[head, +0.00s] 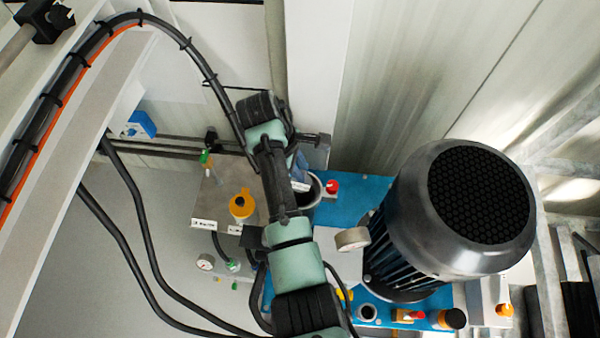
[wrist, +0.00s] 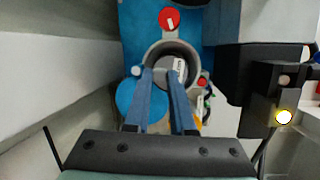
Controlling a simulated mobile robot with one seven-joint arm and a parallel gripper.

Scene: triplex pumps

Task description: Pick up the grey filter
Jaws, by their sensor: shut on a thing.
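The grey filter (wrist: 171,64), with a white label, sits inside a round grey cup (wrist: 151,56) in the wrist view. My gripper (wrist: 162,74) reaches down into the cup with its two blue fingers and is shut on the filter. The filter's lower part is hidden by the cup and the fingers. In the head view the cup (head: 317,190) shows beside my gripper (head: 302,178), which hides most of it.
A large black motor (head: 455,210) stands close on the right. A red knob (wrist: 169,19) lies just beyond the cup, on the blue base (head: 360,187). A yellow cap (head: 242,204) is to the left. A pale wall panel (head: 400,80) rises behind.

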